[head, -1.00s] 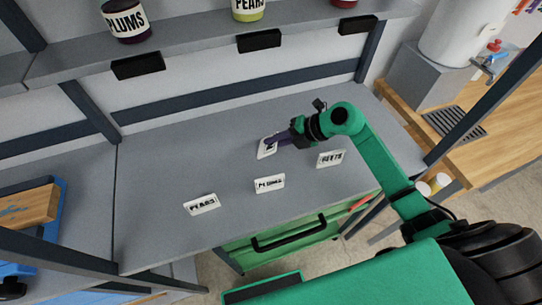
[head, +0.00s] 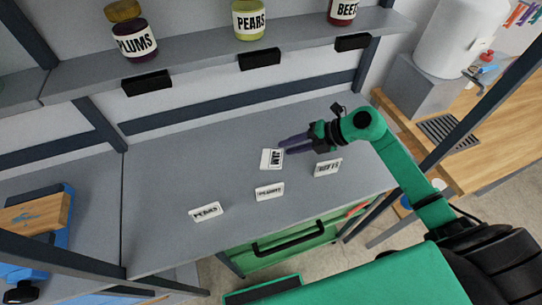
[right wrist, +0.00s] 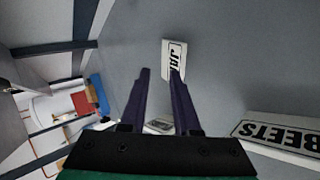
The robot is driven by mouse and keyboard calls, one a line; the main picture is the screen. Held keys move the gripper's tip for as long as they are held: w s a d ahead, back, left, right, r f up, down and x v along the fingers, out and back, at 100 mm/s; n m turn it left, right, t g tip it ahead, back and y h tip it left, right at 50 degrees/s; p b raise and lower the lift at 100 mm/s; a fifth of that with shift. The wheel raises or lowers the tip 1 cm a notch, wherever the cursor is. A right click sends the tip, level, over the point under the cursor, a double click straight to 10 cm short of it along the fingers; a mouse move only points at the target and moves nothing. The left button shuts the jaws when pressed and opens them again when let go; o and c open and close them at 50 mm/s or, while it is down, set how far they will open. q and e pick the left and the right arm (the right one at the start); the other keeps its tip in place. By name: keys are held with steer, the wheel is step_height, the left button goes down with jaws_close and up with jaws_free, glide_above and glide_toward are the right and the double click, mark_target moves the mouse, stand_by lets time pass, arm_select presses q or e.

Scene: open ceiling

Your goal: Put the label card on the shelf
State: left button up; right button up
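A white card reading JAM (head: 272,159) lies on the grey worktop; it also shows in the right wrist view (right wrist: 174,62). My right gripper (head: 282,147) is just right of this card, its purple fingers apart with nothing between them. In the right wrist view the fingertips (right wrist: 160,72) are close to the card; I cannot tell whether one touches it. Cards reading BEETS (head: 328,167), PLUMS (head: 269,191) and PEARS (head: 206,211) stand nearer the front. The shelf (head: 205,70) above has black holders (head: 147,83) on its front edge. My left gripper is not in view.
Jars of plums (head: 134,40), pears (head: 250,18) and beets (head: 342,10) stand on the shelf. A blue bin with a wooden piece (head: 35,212) is at the left. A dark post rises at the right. The left half of the worktop is clear.

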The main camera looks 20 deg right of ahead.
steer(key=shift+v, duration=0.9)
step_height(320, 180, up, 8)
steer(key=s+d+p, duration=0.1)
steer(key=d+p, duration=0.1)
steer(key=p, duration=0.5)
steer(key=shift+f, duration=0.1)
